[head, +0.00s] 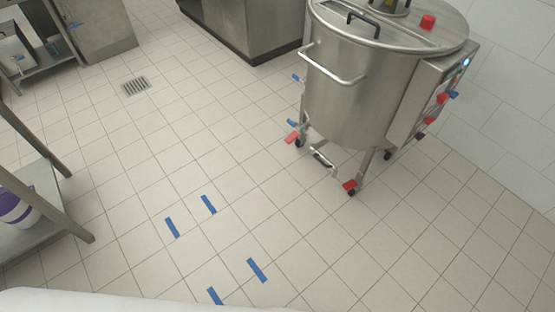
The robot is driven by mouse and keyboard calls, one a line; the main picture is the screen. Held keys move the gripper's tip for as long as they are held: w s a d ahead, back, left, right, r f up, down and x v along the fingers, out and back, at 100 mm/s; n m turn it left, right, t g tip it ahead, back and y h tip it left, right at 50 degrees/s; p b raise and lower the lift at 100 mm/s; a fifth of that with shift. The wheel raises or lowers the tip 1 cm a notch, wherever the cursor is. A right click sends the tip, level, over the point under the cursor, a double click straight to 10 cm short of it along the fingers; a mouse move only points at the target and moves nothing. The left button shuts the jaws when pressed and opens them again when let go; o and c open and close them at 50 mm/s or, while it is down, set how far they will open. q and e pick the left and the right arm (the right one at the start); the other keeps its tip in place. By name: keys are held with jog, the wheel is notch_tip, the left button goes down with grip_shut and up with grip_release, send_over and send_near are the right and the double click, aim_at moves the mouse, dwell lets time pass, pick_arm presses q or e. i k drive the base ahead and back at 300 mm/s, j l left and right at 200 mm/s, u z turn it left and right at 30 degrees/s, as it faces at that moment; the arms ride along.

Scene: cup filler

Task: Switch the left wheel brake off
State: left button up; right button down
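The cup filler (345,95) is a large steel drum on legs with casters, at the upper right of the head view. A red brake pedal (292,137) sits at the caster on its left side. A second red brake pedal (350,185) sits at the front caster. At this size I cannot tell whether either brake is on or off. Neither of my grippers is in view.
Blue tape marks (208,204) lie on the open tiled floor in front of the filler. A floor drain (136,86) is at the upper left. A steel table (40,210) stands at the left edge. A steel cabinet (245,25) stands behind. A white wall is at the right.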

aim_at(294, 134)
jog(key=k+j, duration=0.35)
jog(key=i+j+z, duration=0.2)
jog(key=i+j, duration=0.55)
jog(key=i, duration=0.3)
jog(key=i+j+z, duration=0.25)
jog(key=i+j, duration=0.7)
jog(key=i, duration=0.05)
